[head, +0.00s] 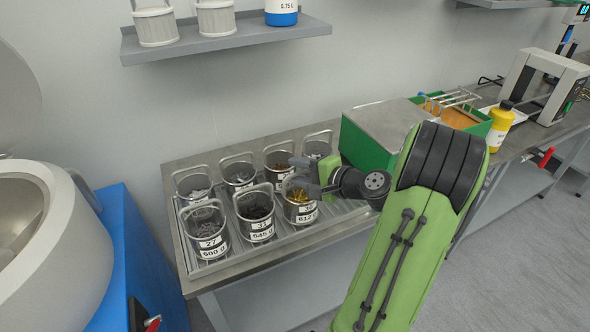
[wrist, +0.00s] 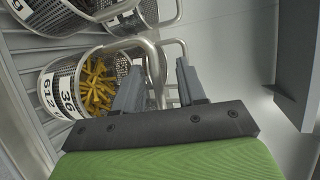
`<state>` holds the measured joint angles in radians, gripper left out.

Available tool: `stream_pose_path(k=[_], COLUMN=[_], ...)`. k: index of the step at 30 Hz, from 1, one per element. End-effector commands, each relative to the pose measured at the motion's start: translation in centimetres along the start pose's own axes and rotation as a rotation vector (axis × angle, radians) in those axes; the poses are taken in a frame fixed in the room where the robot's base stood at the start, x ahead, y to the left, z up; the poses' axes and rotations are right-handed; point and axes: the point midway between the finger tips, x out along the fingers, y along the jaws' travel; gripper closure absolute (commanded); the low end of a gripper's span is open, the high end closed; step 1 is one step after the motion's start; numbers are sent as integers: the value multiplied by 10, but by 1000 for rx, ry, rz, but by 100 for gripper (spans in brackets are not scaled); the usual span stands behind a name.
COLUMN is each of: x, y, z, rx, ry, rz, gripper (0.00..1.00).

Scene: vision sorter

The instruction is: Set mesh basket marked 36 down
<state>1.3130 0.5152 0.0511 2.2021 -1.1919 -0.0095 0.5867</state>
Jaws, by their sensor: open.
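The mesh basket marked 36 (head: 301,214) stands in the front row of the ribbed metal tray (head: 338,219), at its right end. It holds yellow pieces, and its label also reads 612. In the wrist view the basket (wrist: 62,98) shows at the left with its yellow contents and wire handle. My gripper (head: 303,176) is open at the top of this basket, by its handle. In the wrist view the two grey fingers (wrist: 160,88) stand apart on either side of the handle bar. Whether they touch the bar I cannot tell.
Other mesh baskets fill the tray, among them the one marked 27 (head: 206,232) and a dark-filled one (head: 257,217) beside basket 36. A green box with a grey lid (head: 379,132) stands right of the tray. A wall shelf (head: 228,39) hangs above.

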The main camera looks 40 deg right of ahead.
Motion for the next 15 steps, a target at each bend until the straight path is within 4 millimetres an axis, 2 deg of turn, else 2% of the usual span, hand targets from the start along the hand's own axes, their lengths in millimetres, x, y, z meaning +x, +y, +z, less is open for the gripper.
stream_pose_path(k=[3,9,12,15], x=[-36,-84,-96,-98], y=[-2,-2,-2,-2], z=[-2,-1,0,5], rx=[4,3,1,-18], ry=[10,6,4,-12], rz=[-1,-1,-2,15], gripper=[60,60,60,60])
